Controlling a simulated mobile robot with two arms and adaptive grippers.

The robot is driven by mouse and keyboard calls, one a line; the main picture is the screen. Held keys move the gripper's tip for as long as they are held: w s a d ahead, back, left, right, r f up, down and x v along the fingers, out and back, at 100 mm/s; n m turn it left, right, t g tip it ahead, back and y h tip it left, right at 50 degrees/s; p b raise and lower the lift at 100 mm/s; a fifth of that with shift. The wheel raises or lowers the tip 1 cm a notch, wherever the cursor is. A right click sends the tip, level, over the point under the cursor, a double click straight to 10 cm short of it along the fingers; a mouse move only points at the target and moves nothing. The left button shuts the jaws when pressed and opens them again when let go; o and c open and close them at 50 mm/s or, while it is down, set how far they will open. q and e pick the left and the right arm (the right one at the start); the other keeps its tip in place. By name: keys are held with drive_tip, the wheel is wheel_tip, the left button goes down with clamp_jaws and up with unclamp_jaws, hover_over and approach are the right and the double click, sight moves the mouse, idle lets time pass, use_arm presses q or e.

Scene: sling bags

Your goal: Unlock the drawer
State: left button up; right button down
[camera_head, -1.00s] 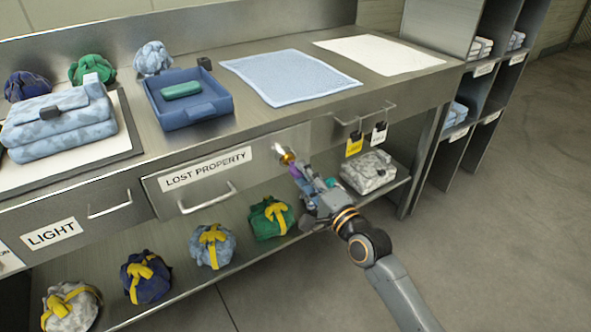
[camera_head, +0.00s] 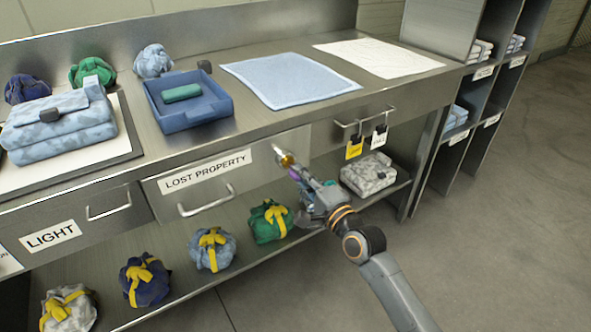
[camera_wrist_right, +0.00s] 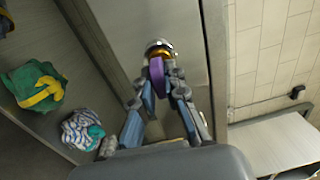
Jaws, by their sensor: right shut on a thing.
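The drawer labelled LOST PROPERTY (camera_head: 240,185) is closed in the counter front. A silver and brass lock (camera_head: 286,160) sits at its upper right; it also shows at the top middle of the wrist view (camera_wrist_right: 158,50). My right gripper (camera_head: 297,176) is at this lock. In the wrist view its fingers (camera_wrist_right: 160,80) are shut on a purple key-like piece (camera_wrist_right: 156,74), whose far end meets the brass part. How deep it sits in the lock is hidden. My left gripper is not in view.
A rail (camera_head: 362,122) right of the lock carries a yellow tag (camera_head: 354,150) and a white tag (camera_head: 379,138). Below, a shelf holds tied bundles, including a green one (camera_head: 265,226), and a folded grey cloth (camera_head: 368,175). Open floor (camera_head: 500,220) lies at right.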

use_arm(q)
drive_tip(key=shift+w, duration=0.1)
use_arm(e)
drive_tip(key=shift+m, duration=0.7)
drive_tip(key=shift+m+p, duration=0.55)
drive_tip(key=shift+m, duration=0.35)
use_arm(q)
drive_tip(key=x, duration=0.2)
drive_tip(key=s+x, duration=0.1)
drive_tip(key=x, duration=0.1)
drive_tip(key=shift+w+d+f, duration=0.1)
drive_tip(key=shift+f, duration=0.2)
